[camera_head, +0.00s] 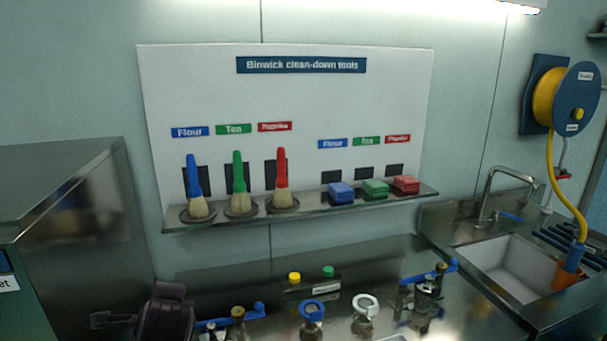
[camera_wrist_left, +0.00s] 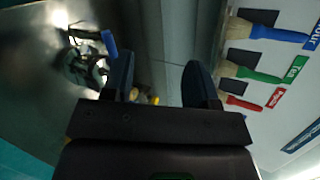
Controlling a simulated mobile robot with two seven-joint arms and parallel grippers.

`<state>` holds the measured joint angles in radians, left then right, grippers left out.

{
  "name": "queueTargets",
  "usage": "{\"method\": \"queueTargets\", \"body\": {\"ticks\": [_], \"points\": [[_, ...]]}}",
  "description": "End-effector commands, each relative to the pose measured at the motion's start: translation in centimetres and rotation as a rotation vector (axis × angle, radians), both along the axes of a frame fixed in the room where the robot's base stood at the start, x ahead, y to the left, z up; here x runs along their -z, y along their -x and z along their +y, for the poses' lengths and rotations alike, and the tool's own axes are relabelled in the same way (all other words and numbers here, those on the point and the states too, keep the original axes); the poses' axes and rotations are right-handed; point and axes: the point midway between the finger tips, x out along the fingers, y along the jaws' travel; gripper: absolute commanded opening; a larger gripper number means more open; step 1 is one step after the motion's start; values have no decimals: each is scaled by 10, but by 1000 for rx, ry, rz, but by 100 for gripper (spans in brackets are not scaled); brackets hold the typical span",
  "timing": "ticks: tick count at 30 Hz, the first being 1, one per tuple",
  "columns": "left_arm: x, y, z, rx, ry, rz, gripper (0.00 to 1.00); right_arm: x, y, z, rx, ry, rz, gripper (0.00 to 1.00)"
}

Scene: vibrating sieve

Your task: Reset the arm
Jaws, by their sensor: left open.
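My left gripper (camera_head: 150,312) is at the lower left of the head view, low in front of the steel counter and below the tool shelf. In the left wrist view my left gripper (camera_wrist_left: 157,78) has its two dark fingers spread apart with nothing between them. My right gripper is not in view. The brushes also show in the left wrist view: blue (camera_wrist_left: 268,32), green (camera_wrist_left: 257,73) and red (camera_wrist_left: 243,103), beyond the right finger.
A shelf (camera_head: 240,222) on the wall board holds upright blue, green and red brushes and blue, green and red blocks (camera_head: 375,188). Blue-handled metal fittings (camera_head: 312,312) stand on the counter beside the gripper. A steel cabinet (camera_head: 75,215) is at left, a sink (camera_head: 510,265) at right.

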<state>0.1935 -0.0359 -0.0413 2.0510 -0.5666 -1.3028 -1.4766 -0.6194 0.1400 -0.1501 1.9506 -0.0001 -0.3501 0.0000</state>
Motion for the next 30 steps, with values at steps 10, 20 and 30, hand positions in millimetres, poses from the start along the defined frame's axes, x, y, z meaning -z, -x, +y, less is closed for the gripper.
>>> {"method": "queueTargets", "body": {"ticks": [10, 20, 30], "points": [[96, 132, 20, -376, 604, 18, 53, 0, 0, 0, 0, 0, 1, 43], [135, 249, 16, -799, 1010, 59, 53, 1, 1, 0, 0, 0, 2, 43], [146, 317, 7, -1094, 1201, 81, 53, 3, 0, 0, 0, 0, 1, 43]]}}
